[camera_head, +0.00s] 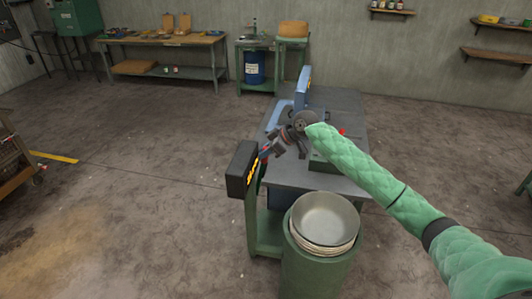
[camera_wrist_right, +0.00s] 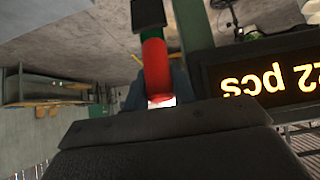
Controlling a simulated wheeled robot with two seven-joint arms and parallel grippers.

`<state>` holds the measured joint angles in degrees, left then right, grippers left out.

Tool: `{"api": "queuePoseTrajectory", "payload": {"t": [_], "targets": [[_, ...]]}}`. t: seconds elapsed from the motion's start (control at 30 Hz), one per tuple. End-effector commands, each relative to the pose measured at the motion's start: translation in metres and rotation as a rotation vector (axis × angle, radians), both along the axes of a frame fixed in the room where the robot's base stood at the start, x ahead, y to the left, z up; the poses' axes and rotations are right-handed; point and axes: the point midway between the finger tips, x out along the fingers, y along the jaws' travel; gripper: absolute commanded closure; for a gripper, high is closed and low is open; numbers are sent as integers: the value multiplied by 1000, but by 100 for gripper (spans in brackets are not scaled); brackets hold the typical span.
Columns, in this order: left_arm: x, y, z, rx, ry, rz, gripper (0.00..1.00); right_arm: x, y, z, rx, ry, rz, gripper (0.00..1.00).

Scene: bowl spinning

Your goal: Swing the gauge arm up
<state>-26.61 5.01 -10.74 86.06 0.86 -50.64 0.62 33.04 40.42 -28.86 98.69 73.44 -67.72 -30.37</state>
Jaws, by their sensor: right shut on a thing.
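The blue spinning machine (camera_head: 284,111) stands on a grey bench, partly hidden behind my right arm. My right gripper (camera_head: 268,150) is at the machine's near left side, beside the black counter display (camera_head: 242,170). In the wrist view a red handle with a black end (camera_wrist_right: 156,68) sits between the fingers of the right gripper (camera_wrist_right: 158,100), which is shut on it. The handle looks like part of the gauge arm; how the arm joins the machine is hidden. My left gripper is not in view.
The bench top (camera_head: 345,101) has bare room at the back right. A metal bowl (camera_head: 325,218) lies on a stack on the green drum (camera_head: 318,272) in front. The counter display also fills the right of the wrist view (camera_wrist_right: 265,80). A red button (camera_head: 341,131) shows beyond my arm.

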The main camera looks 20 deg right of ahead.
Motion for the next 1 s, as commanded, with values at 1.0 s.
{"api": "queuePoseTrajectory", "payload": {"t": [1.0], "targets": [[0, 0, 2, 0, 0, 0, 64, 12, 18, 3, 0, -1, -1, 89]]}}
